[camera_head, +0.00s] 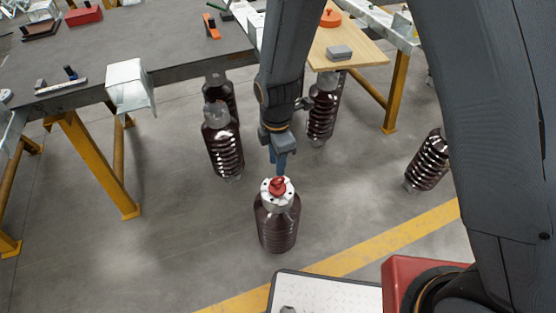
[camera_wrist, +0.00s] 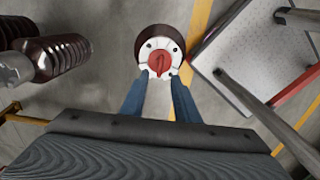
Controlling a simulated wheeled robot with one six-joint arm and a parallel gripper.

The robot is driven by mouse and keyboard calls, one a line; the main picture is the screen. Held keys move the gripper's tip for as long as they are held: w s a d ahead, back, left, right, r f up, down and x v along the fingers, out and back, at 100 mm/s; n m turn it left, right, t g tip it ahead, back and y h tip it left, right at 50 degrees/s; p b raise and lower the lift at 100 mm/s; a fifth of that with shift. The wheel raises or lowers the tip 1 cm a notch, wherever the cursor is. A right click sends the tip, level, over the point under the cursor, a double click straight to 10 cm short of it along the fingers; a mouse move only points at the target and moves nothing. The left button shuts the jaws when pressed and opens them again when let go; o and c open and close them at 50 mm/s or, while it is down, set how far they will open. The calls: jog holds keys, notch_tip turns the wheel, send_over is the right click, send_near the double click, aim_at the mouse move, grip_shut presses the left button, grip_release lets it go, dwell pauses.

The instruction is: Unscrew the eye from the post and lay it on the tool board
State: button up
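The red eye (camera_head: 277,186) sits upright on the pale metal cap of a dark brown ribbed post (camera_head: 277,225), which stands on the floor. In the wrist view the eye (camera_wrist: 160,64) shows as a red disc with a raised ridge, on the cap of the post (camera_wrist: 161,33). My gripper (camera_head: 281,168) is above the eye, pointing down. In the wrist view my gripper (camera_wrist: 161,78) has its two blue fingers apart, with nothing held between them. The fingertips appear just short of the eye; contact cannot be told. The white tool board (camera_head: 325,292) is partly cut off at the bottom.
In the wrist view the tool board (camera_wrist: 245,50) lies to the right of the post. Other brown insulators (camera_head: 222,145) stand behind. A grey workbench (camera_head: 165,55) on yellow legs is at back left, a wooden table (camera_head: 360,52) at back right. Floor around the post is clear.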

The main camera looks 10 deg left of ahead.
aim_at(277, 183)
notch_tip(277, 183, down, 10)
jog(key=b, duration=0.6)
grip_shut()
dwell(1.6)
